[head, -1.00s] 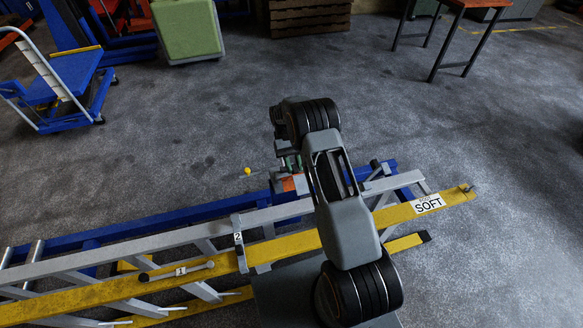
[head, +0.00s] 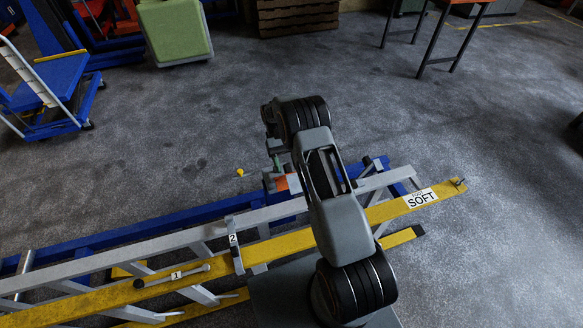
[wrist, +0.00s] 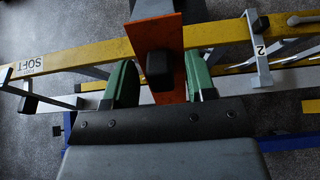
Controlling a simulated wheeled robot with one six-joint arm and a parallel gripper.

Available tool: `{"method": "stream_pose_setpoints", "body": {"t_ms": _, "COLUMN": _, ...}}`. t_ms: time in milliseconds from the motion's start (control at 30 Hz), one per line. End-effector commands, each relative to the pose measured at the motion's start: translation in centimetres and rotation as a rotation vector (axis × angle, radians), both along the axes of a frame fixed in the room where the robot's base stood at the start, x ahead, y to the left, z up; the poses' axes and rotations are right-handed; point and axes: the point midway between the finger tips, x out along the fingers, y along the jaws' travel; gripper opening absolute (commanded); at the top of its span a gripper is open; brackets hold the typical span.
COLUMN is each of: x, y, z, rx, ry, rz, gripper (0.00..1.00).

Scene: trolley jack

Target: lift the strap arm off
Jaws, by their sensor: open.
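A grey bracket marked 2 (head: 234,246) sits across the yellow beam (head: 290,243); it also shows at the right of the wrist view (wrist: 257,52). A grey rod (head: 172,276) lies along the beam beside the label 1. I cannot tell for sure which part is the strap arm. My gripper (wrist: 160,80) is open, its two green fingers apart. In the wrist view, an orange plate (wrist: 150,38) with a black block (wrist: 159,70) shows between the fingers; contact cannot be told. In the head view my arm hides most of the gripper.
A grey ladder-like rail (head: 160,243) and a blue beam (head: 130,230) run beside the yellow beam, which has a SOFT label (head: 421,198). A blue trolley (head: 50,92), a green case (head: 174,30) and a table (head: 452,40) stand beyond.

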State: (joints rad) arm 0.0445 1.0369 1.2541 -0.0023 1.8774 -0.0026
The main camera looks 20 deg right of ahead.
Motion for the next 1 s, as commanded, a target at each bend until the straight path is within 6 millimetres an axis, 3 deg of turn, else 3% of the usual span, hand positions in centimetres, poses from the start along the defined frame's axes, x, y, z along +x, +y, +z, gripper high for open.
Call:
{"method": "stream_pose_setpoints", "body": {"t_ms": 167, "x": 0.1, "y": 0.0, "z": 2.6, "rx": 0.000, "ry": -0.005, "rz": -0.001, "gripper": 0.51}}
{"method": "stream_pose_setpoints", "body": {"t_ms": 500, "x": -5.2, "y": 0.2, "z": 8.8, "rx": 0.001, "ry": -0.003, "rz": 0.001, "gripper": 0.51}}
{"method": "stream_pose_setpoints", "body": {"t_ms": 800, "x": -10.8, "y": 0.4, "z": 11.2, "rx": 0.001, "ry": -0.001, "rz": 0.001, "gripper": 0.51}}
{"method": "stream_pose_setpoints", "body": {"t_ms": 1000, "x": -13.0, "y": 0.5, "z": 12.1, "rx": 0.001, "ry": -0.001, "rz": 0.001, "gripper": 0.51}}
